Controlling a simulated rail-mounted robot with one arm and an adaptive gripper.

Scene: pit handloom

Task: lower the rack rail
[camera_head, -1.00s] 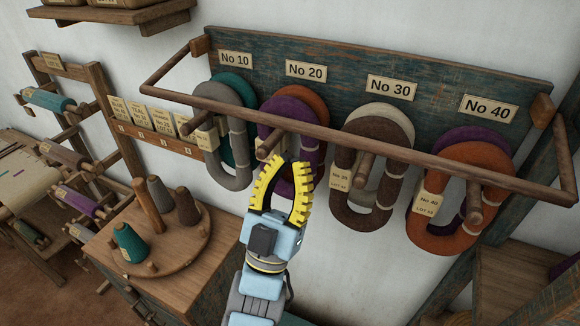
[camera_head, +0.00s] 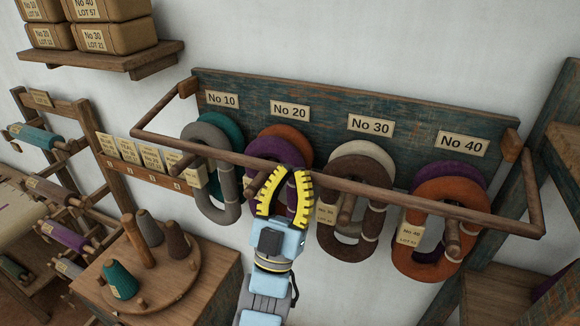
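The rack rail (camera_head: 390,193) is a long brown wooden bar with side arms, running across the front of a worn blue-green rack board (camera_head: 330,120). It crosses in front of the hanging yarn hanks, above their middles, and stands out from the board. My gripper (camera_head: 288,172), with yellow toothed fingers, points up at the rail in front of the No 20 hanks (camera_head: 286,137). Its fingers are apart, with a gap between the tips. The tips overlap the rail in the picture; I cannot tell whether they touch it. My fingers hide part of the purple hank.
Grey, teal, brown and orange hanks hang on pegs under labels No 10 to No 40. A cabinet (camera_head: 205,290) with cones on a round board (camera_head: 185,265) stands left. A shelf (camera_head: 105,58) with boxes is upper left. Bobbin frames stand far left.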

